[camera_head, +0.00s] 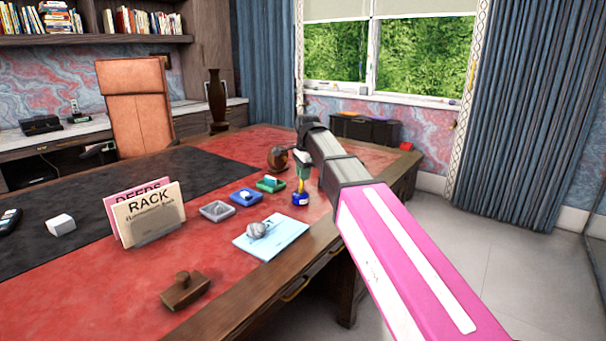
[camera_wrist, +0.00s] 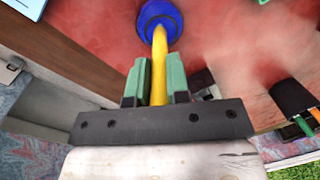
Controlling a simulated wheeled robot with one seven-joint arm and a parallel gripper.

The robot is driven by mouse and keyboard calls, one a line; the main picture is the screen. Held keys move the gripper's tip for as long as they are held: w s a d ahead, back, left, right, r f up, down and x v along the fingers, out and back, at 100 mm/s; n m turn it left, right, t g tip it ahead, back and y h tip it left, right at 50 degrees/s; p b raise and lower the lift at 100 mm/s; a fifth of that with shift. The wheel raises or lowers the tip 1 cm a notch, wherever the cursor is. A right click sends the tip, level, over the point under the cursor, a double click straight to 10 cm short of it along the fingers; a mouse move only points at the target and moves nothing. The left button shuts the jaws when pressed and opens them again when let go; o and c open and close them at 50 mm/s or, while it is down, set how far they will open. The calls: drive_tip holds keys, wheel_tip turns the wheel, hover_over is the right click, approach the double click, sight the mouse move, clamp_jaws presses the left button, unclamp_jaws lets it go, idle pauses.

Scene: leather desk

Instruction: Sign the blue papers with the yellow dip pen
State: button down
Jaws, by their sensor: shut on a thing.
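My gripper (camera_head: 302,172) is shut on the yellow dip pen (camera_head: 300,186) over the right part of the desk. The pen points down, with its lower end at the mouth of a dark blue ink pot (camera_head: 300,200). In the wrist view the yellow pen (camera_wrist: 159,50) stands between the green fingers (camera_wrist: 159,70) and meets the blue ink pot (camera_wrist: 161,16). I cannot tell how deep the tip is. The light blue papers (camera_head: 282,240) lie near the front edge, left of the pot. A grey stone-like lump (camera_head: 257,229) rests on them.
Small trays in green (camera_head: 271,185), blue (camera_head: 245,197) and grey (camera_head: 217,211) lie left of the pot. A brown round object (camera_head: 278,158) stands behind it. A rack of folders (camera_head: 148,214) and a wooden blotter (camera_head: 185,290) are further left. Red leather between them is clear.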

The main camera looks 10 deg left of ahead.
drive_tip(key=shift+f, duration=0.6)
idle(1.4)
drive_tip(key=shift+r, duration=0.1)
drive_tip(key=shift+r, duration=3.45)
drive_tip(key=shift+s, duration=0.15)
